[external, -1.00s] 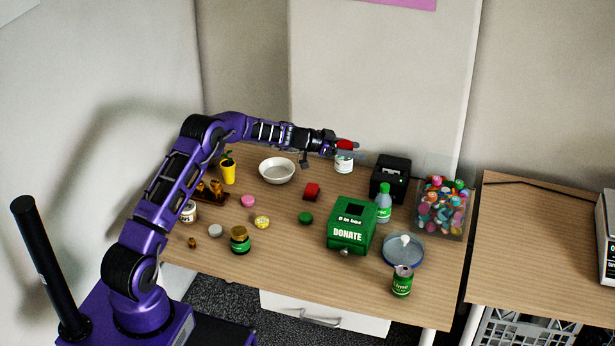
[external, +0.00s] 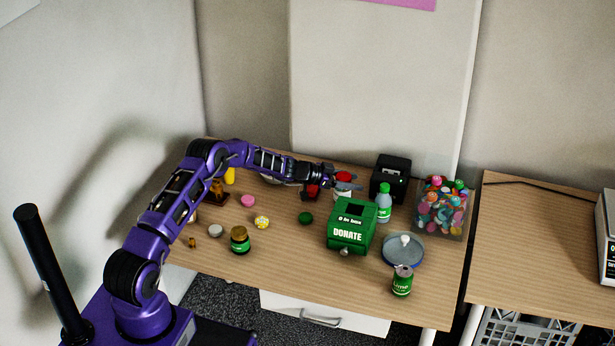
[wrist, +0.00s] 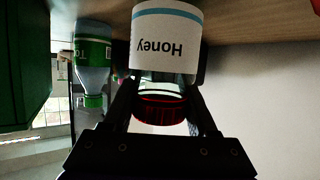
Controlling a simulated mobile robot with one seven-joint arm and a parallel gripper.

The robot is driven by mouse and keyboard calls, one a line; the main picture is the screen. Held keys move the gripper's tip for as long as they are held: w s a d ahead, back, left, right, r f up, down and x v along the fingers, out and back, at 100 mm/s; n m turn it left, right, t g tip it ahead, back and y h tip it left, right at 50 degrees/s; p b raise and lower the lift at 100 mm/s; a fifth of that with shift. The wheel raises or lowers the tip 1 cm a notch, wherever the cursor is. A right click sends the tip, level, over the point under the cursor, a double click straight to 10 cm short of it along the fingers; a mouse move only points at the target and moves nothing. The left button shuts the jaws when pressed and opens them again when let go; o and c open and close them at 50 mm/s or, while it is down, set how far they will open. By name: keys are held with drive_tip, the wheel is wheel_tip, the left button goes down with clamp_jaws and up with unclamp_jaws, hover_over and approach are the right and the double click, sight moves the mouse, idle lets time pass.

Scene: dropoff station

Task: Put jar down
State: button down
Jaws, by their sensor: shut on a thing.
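The jar (external: 342,195) has a red lid and a white label. It is at the back of the table, left of the black device, partly hidden by my gripper (external: 346,184). In the wrist view, which is upside down, the jar (wrist: 167,38) reads "Honey", with a blue band and the red lid toward me. My gripper (wrist: 165,95) is shut on the jar, one finger on each side. The jar looks upright and low over the table; its base is cut off, so I cannot tell whether it touches the wood.
A green donation box (external: 350,237) stands in front of the jar. A green-capped bottle (external: 384,205) and a black device (external: 391,178) are close on the right. The table (external: 295,250) is clear at the front middle.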

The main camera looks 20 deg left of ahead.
drive_tip(key=shift+f, duration=0.1)
drive_tip(key=shift+c, duration=1)
unclamp_jaws()
drive_tip(key=shift+a+r, duration=0.1)
drive_tip(key=shift+r, duration=0.1)
drive_tip(key=p+v, duration=0.1)
drive_tip(key=v, duration=1.1)
drive_tip(key=shift+f, duration=0.1)
